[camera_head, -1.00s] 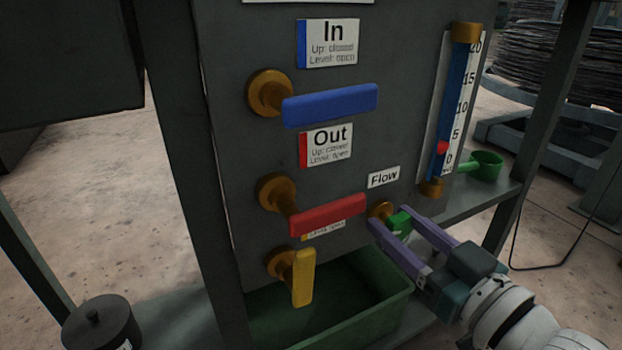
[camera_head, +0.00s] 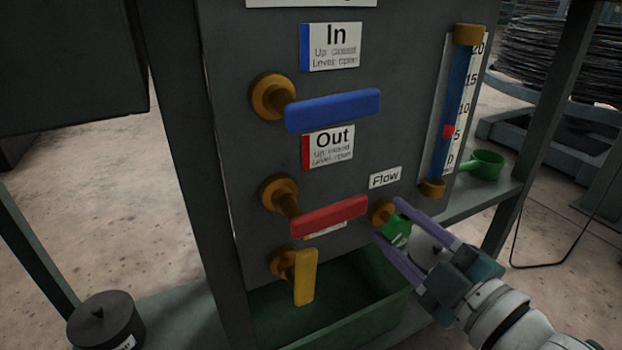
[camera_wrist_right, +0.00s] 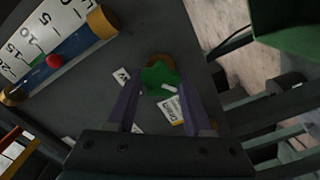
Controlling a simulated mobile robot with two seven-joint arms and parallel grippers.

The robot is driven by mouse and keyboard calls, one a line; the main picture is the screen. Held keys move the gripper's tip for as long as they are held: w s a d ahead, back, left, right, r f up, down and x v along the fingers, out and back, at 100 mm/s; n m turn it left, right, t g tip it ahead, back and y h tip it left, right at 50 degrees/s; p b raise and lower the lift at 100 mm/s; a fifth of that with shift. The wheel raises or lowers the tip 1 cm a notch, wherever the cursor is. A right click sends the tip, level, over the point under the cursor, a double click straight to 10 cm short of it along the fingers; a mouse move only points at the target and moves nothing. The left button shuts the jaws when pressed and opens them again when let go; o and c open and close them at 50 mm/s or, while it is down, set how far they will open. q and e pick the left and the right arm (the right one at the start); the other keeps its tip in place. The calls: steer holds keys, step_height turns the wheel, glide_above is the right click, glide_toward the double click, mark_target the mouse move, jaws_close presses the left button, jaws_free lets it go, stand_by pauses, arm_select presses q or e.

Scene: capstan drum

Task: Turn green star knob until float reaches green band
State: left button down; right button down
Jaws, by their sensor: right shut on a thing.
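The green star knob (camera_head: 397,232) sits on a brass stem below the "Flow" label (camera_head: 385,177) on the dark panel. My right gripper (camera_head: 390,221) is shut on it, one finger on each side. The right wrist view shows the star shape of the knob (camera_wrist_right: 160,77) between the fingers (camera_wrist_right: 158,88). The gauge (camera_head: 460,95) is a blue tube with brass ends beside a white scale. My left gripper is not in view.
The blue In lever (camera_head: 333,109) and red Out lever (camera_head: 330,216) lie roughly level. The yellow lever (camera_head: 306,277) points down above a green bin (camera_head: 372,300). A green cup (camera_head: 487,163) is right of the gauge. A black lidded pot (camera_head: 105,322) stands at lower left.

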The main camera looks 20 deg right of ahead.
steer(key=n, duration=0.5)
steer(key=shift+f+b, duration=0.1)
steer(key=shift+b, duration=0.2)
stand_by(0.4)
steer(key=shift+c, duration=1.5)
jaws_free()
steer(key=s+p, duration=0.2)
steer(key=s, duration=0.8)
steer(key=shift+d, duration=0.4)
